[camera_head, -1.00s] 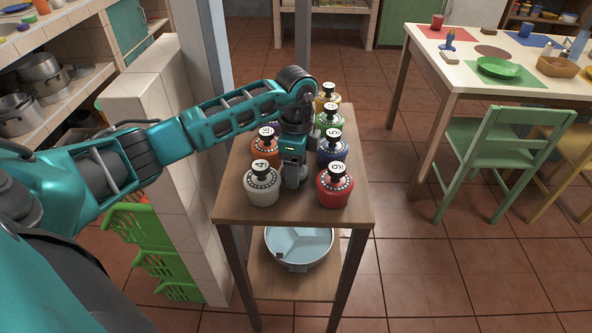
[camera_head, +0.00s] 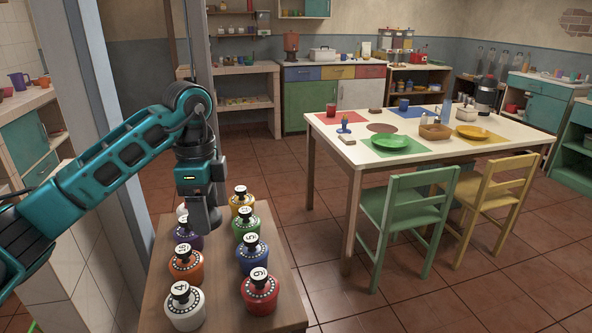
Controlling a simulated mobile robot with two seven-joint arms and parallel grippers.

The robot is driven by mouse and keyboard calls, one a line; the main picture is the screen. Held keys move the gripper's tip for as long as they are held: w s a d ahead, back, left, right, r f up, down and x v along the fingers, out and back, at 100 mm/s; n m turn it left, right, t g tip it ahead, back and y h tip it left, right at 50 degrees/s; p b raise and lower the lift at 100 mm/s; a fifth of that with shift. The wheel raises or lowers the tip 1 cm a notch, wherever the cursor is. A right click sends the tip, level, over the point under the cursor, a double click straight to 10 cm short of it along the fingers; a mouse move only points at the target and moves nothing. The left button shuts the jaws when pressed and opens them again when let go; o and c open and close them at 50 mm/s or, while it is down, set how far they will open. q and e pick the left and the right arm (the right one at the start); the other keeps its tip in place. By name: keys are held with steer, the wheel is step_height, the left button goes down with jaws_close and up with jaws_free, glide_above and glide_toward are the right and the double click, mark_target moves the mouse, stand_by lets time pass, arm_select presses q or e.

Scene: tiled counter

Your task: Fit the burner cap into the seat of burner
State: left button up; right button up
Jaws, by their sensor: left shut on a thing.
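No burner cap or burner seat can be picked out in this view. The purple jar (camera_head: 187,240) is just left of the gripper and the green jar (camera_head: 244,228) just right of it. My right gripper is not in view.
A white jar (camera_head: 184,309), orange jar (camera_head: 186,267), red jar (camera_head: 260,296), blue jar (camera_head: 252,260) and yellow jar (camera_head: 242,206) crowd the small table (camera_head: 224,312). A green chair (camera_head: 403,220) and dining table (camera_head: 350,155) stand right. Open floor (camera_head: 330,285) lies between.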

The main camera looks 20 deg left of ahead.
arm_select(q)
steer(key=m, duration=0.2)
steer(key=d+m, duration=0.1)
steer(key=m, duration=0.1)
steer(key=f+m, duration=0.1)
steer(key=m, duration=0.2)
steer(key=shift+s+d, duration=0.2)
steer(key=shift+s, duration=0.1)
steer(key=m, duration=0.3)
steer(key=shift+s+d+f+m, duration=0.15)
steer(key=shift+d+m, duration=0.2)
steer(key=shift+m, duration=0.05)
steer(key=s+d+f+n, duration=0.2)
steer(key=s+d+n, duration=0.1)
steer(key=n, duration=0.9)
steer(key=s+d+f+n, duration=0.3)
steer(key=d+n, duration=0.2)
steer(key=n, duration=0.8)
steer(key=shift+d+f, duration=0.15)
steer(key=shift+d, duration=0.15)
